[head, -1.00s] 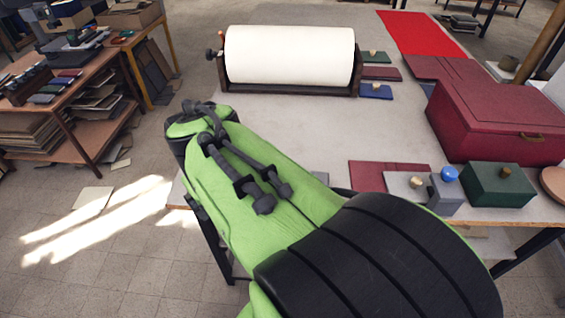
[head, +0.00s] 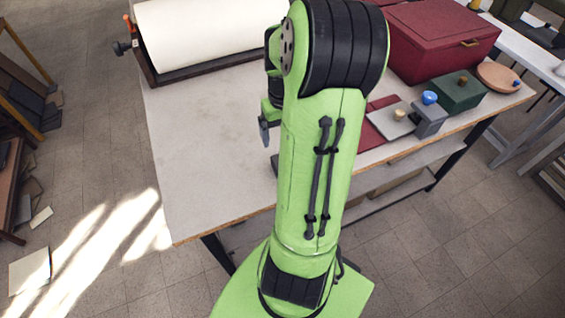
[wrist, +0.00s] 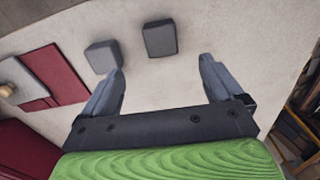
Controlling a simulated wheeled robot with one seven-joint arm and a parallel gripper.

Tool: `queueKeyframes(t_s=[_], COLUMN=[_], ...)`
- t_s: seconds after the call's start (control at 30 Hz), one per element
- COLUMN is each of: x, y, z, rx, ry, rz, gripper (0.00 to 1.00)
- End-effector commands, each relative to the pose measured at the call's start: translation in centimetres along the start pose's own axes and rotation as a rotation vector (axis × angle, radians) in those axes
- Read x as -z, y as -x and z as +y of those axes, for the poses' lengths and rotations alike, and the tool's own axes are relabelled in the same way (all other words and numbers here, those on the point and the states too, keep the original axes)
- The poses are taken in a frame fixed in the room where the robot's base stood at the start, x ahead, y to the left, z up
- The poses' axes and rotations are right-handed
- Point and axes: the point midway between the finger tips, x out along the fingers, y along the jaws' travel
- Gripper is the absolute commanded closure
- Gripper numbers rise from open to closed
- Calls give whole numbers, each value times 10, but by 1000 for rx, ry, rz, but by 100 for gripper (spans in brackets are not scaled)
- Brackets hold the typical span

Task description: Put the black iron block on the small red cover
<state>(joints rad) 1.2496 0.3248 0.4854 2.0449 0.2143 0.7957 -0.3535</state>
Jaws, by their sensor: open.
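My gripper (wrist: 160,88) is open and empty in the wrist view, its fingers spread above the pale table. A dark block (wrist: 160,38), likely the black iron block, lies ahead between the finger lines, beyond the tips. A second, greyer block (wrist: 102,57) lies beside it, near the left fingertip. A flat red cover (wrist: 62,72) lies farther left; whether it is the small one is unclear. It also shows in the head view (head: 376,130), right of my arm. There my gripper (head: 264,132) is partly hidden by my arm, and the blocks are mostly hidden.
A grey cover with a pale knob (head: 397,117) lies by the red cover. A grey box with a blue knob (head: 430,115), a green box (head: 458,92) and a large red box (head: 440,42) stand right. A white roll (head: 205,30) is behind. The table's left part is clear.

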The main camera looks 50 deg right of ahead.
Motion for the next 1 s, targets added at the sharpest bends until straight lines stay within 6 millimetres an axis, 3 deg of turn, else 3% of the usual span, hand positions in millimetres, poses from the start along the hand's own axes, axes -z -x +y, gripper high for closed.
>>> queueKeyframes(t_s=[0.03,0.2,0.47,0.63,0.93,1.0], x=[-1,-1,1,5,5,5], y=[-17,-60,-95,-128,-136,-135], z=[-1,-1,-1,0,0,0], rx=[5,4,3,3,0,0], ry=[1,0,0,1,1,1], rz=[-6,-5,-3,-3,1,1], gripper=[6,6,6,6,6,17])
